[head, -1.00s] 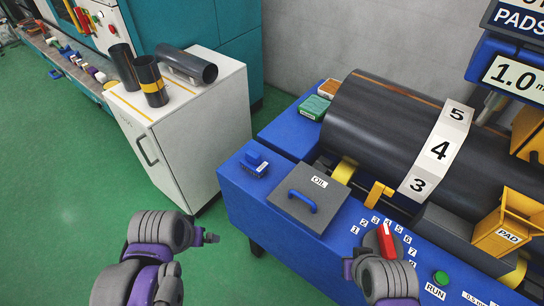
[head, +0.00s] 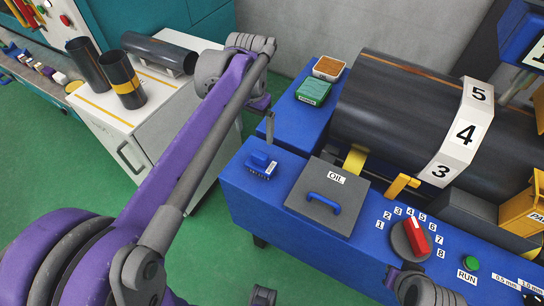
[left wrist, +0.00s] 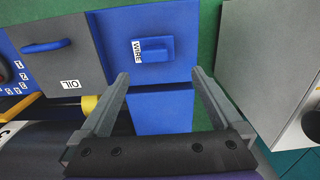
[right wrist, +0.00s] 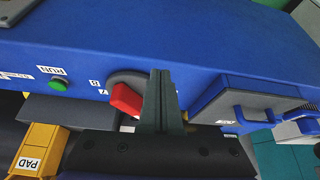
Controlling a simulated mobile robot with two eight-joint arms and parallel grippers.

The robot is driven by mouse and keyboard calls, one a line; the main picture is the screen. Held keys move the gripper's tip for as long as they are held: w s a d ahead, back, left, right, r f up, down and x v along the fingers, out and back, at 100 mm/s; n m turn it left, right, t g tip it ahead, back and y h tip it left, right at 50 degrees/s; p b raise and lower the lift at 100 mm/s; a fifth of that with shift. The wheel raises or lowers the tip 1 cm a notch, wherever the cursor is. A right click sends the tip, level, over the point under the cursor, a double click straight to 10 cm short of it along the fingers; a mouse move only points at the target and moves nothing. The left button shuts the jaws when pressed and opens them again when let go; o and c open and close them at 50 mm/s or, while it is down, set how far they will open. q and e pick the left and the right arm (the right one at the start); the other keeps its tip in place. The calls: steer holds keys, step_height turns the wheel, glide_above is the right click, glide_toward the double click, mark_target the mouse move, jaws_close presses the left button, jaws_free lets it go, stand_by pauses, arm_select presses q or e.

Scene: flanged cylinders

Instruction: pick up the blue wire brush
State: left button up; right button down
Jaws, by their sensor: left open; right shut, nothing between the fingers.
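The blue wire brush (head: 262,165) sits on the blue bench top, left of the grey OIL lid. In the left wrist view the brush (left wrist: 153,49), with its WIRE label, lies just beyond the fingertips, roughly between their lines. My left gripper (left wrist: 160,77) is open and empty. In the head view the left gripper (head: 268,118) hangs above and behind the brush, apart from it. My right gripper (right wrist: 162,74) is shut and empty, beside the red dial handle (right wrist: 126,98); whether they touch I cannot tell.
The OIL lid (head: 310,212) with a blue handle adjoins the brush's spot. A green box (head: 313,92) and an orange-topped box (head: 328,68) stand behind. A large dark cylinder (head: 400,110) lies to the right. A white cabinet (head: 160,140) with dark tubes stands left.

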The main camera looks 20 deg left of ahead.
mark_target(260, 154)
arm_select(q)
steer(key=shift+w+f, duration=0.1)
steer(key=shift+f, duration=0.15)
steer(key=f, duration=0.5)
steer(key=shift+d, duration=0.2)
steer(key=f, duration=0.5)
steer(key=shift+d+f+b, duration=0.1)
steer(key=shift+d+b, duration=0.2)
steer(key=shift+d, duration=0.05)
